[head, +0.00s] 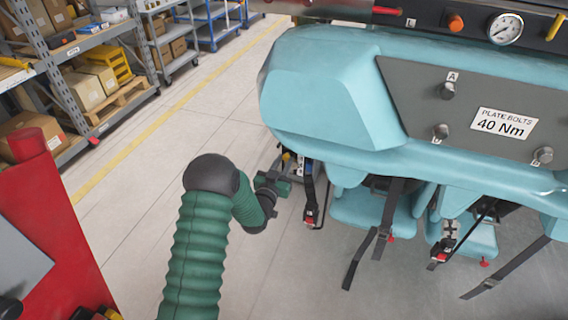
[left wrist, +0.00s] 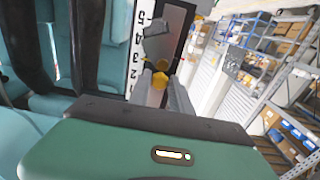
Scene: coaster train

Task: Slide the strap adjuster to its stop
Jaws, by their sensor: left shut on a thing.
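My left gripper (head: 282,180) is beside the left end of the teal train seat row in the head view. In the left wrist view its two grey fingers (left wrist: 163,92) are shut on the strap adjuster (left wrist: 158,45), a grey piece with yellow parts between and just beyond the fingertips. A dark strap or track (left wrist: 180,22) runs behind it, next to a white scale (left wrist: 137,48) with black numbers. The lower numbers are partly hidden by the gripper. In the head view the adjuster is too small and covered to make out. My right gripper is not in view.
The teal car body (head: 330,100) with a grey bolt plate (head: 425,100) overhangs the seats. Black straps (head: 385,225) hang from them. A red cart (head: 60,230) stands at the lower left, and shelves (head: 60,75) line the back. Floor left of the train is clear.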

